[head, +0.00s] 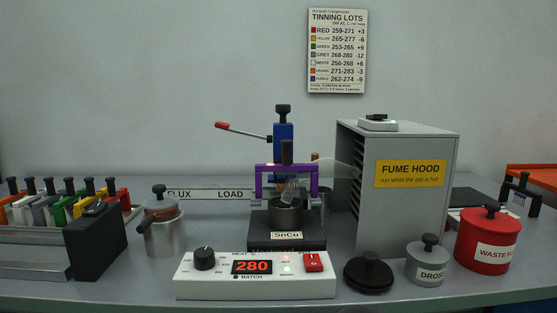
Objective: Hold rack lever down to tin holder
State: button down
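The rack lever (245,132) is a thin rod with a red grip at its left end. It slants up to the left from a blue rack head (283,140) with a black knob on top. A purple holder (313,180) with a black knob sits below the blue head, above the round metal pot (287,217) on a black base labelled SnCu. Copper-coloured strands and thin pale pieces hang at the holder's middle; I cannot tell whether they touch the pot's contents. My gripper is not in view.
A white heater box (255,275) reading 280 stands in front of the pot. A grey fume hood (400,195) is close on the right. A metal jar (163,230) and a rack of coloured holders (65,205) are left. Dross (428,262) and waste (487,240) cans stand right.

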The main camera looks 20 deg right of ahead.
aim_at(218, 124)
jog(key=u, duration=2.75)
jog(key=k, duration=0.55)
jog(key=z, duration=1)
